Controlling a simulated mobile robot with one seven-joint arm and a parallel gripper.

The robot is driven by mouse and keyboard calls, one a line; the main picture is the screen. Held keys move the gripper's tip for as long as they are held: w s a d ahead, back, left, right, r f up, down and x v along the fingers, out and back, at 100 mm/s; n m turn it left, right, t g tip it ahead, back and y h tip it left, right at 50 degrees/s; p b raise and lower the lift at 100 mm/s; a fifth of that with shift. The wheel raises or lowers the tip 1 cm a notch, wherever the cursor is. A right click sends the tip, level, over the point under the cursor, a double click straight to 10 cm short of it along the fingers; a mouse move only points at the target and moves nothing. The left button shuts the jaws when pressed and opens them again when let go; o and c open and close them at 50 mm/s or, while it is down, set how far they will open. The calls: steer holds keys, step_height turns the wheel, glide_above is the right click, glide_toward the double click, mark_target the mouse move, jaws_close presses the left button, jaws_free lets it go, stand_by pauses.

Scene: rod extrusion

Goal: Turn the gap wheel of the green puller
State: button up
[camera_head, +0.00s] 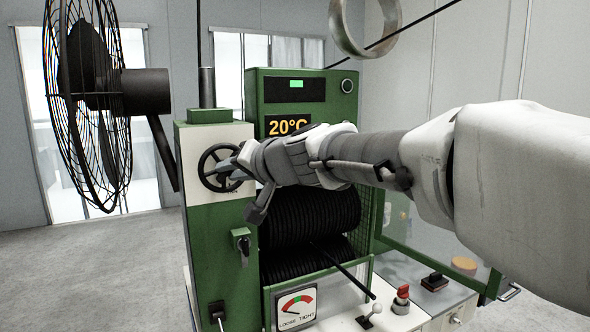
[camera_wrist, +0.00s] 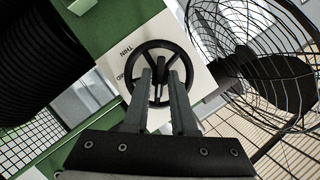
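The green puller (camera_head: 217,235) is a green cabinet with a white upper panel and black ribbed belts (camera_head: 310,218) beside it. Its gap wheel (camera_head: 208,160) is a black spoked handwheel on the white panel. In the wrist view the wheel (camera_wrist: 160,49) lies straight ahead, with the lettering "THIN" beside it. My gripper (camera_head: 236,168) reaches the wheel from the right. In the wrist view the two fingers of my gripper (camera_wrist: 161,80) are apart over the wheel's lower part, with a dark spoke or handle between them. I cannot tell whether the fingers touch it.
A black caged fan (camera_head: 92,105) stands left of the wheel, close to it. A "20°C" display (camera_head: 288,125) is behind my arm. A loose-tight gauge (camera_head: 296,307), a red knob (camera_head: 402,293) and a lever (camera_head: 370,316) are lower down. The floor at left is clear.

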jaws_close()
steer(key=shift+f+b, duration=0.15)
steer(key=shift+b, duration=0.2)
steer(key=b, duration=0.1)
steer(key=m+b, duration=0.1)
steer(key=b, duration=0.1)
steer(key=shift+d+f+y, duration=0.1)
steer(key=shift+f+y, duration=0.15)
steer(key=shift+y, duration=0.15)
steer(key=m+y+b, duration=0.1)
steer(key=m+b, duration=0.1)
steer(key=b, duration=0.2)
steer(key=shift+w+f+b, duration=0.1)
steer(key=shift+b, duration=0.25)
steer(key=m+y+b, duration=0.1)
steer(key=m+b, duration=0.2)
steer(key=shift+y+b, duration=0.3)
steer(key=shift+b, duration=0.1)
steer(key=shift+r, duration=0.25)
steer(key=shift+o, duration=1.9)
jaws_free()
